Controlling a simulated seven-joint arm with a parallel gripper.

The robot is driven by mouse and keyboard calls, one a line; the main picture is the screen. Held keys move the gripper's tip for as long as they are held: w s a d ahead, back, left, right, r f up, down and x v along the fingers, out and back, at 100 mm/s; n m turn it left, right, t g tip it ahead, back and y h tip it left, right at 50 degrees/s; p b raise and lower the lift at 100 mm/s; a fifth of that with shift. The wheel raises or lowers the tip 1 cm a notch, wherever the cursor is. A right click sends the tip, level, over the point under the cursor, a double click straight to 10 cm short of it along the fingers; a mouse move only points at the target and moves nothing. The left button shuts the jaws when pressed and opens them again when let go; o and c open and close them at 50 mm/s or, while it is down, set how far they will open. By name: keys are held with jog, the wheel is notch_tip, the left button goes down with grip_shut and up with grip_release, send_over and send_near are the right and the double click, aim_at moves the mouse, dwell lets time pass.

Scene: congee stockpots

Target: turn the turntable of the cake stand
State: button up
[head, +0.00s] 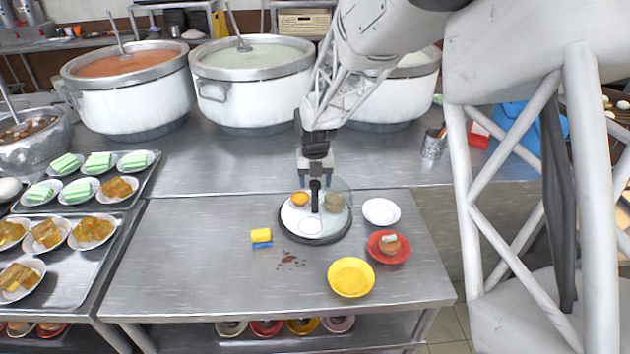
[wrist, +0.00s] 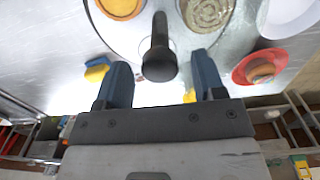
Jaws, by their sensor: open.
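The cake stand's round turntable (head: 288,222) sits on the steel table, with a dark rim and a pale top. A black upright handle (head: 315,196) stands at its middle; it also shows in the wrist view (wrist: 159,52). On the turntable are an orange cake (head: 299,199), a brownish-green round cake (head: 334,201) and a white round piece (head: 311,226). My gripper (head: 315,177) is over the turntable, pointing down. In the wrist view its blue fingers are apart, with the black handle between their tips. I cannot tell whether either finger touches it.
A yellow-and-blue sponge (head: 261,237) lies left of the stand, near brown stains (head: 290,260). A white plate (head: 381,212), a red plate (head: 377,252) with a brown item and a yellow bowl (head: 351,278) stand to the right. Large pots (head: 252,95) stand behind. The table's front left is clear.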

jog(key=shift+r, duration=3.8)
jog(key=m, duration=0.2)
jog(key=m+y, duration=0.1)
jog(key=d+m, duration=0.1)
jog(key=m, duration=0.1)
jog(key=shift+s+d+f+m, duration=0.1)
jog(key=shift+s+f+m, duration=0.05)
jog(key=shift+f+m, duration=0.15)
jog(key=m+y, duration=0.1)
jog(key=m, duration=0.3)
jog(key=d+m+y, duration=0.1)
jog(key=m, duration=0.3)
jog(key=d+m+y, duration=0.1)
jog(key=m, duration=0.3)
jog(key=shift+y, duration=0.3)
jog(key=shift+f, duration=0.1)
jog(key=shift+x, duration=3.85)
